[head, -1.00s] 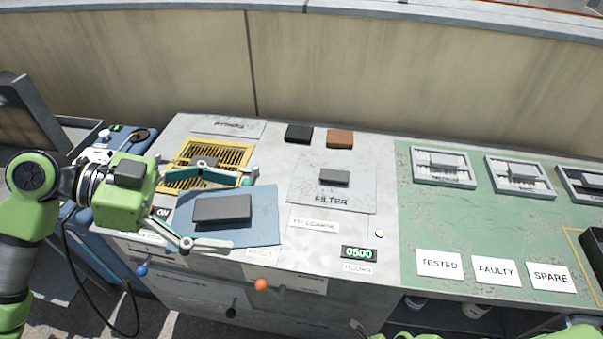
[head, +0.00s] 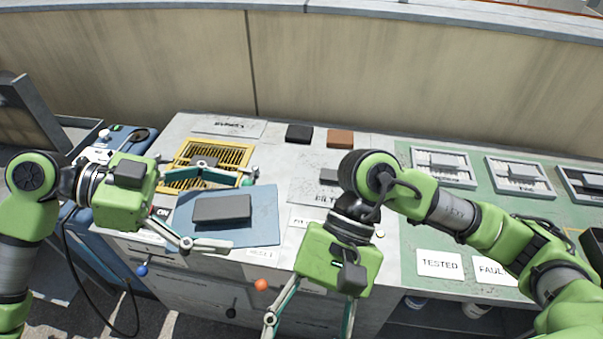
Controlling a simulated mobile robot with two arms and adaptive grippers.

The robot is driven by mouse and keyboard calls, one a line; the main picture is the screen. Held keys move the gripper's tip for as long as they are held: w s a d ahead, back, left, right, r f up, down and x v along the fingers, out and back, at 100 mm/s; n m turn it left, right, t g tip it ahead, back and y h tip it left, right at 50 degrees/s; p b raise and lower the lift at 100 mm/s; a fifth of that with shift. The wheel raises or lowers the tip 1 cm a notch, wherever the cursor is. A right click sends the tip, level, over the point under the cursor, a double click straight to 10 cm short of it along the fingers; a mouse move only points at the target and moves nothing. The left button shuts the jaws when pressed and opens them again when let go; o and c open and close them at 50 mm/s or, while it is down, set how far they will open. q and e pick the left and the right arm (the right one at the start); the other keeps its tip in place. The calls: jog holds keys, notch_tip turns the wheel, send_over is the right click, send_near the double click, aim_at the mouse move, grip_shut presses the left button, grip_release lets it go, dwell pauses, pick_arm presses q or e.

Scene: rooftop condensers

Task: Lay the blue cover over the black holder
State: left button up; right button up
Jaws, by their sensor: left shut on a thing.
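The blue cover (head: 262,205) is a flat blue sheet with a dark grey block (head: 222,209) on top, over the left front of the grey bench. My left gripper (head: 240,212) has one finger behind that block and one in front, and is shut on the cover. I cannot tell whether the cover touches the bench. A black open-topped box, perhaps the black holder (head: 595,250), shows in part at the right edge, mostly hidden by my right arm. My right gripper (head: 309,325) points down in front of the bench, fingers spread, tips cut off by the frame.
A yellow grille (head: 225,154) lies just behind the cover. A black block (head: 298,133) and a brown block (head: 340,138) stand at the back. A grey filter plate (head: 308,170) is partly hidden by my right arm. Framed units (head: 443,166) line the green mat's back.

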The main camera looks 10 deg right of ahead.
notch_tip(320, 180, up, 2)
jog(key=w+d+r+t, duration=0.1)
pick_arm(q)
jog(key=shift+d, duration=0.1)
pick_arm(e)
jog(key=m+t+y, duration=0.8)
jog(key=m, duration=0.6)
send_near(224, 206)
jog(key=x, duration=0.9)
jog(key=c, duration=1.3)
pick_arm(q)
jog(key=o, duration=1.3)
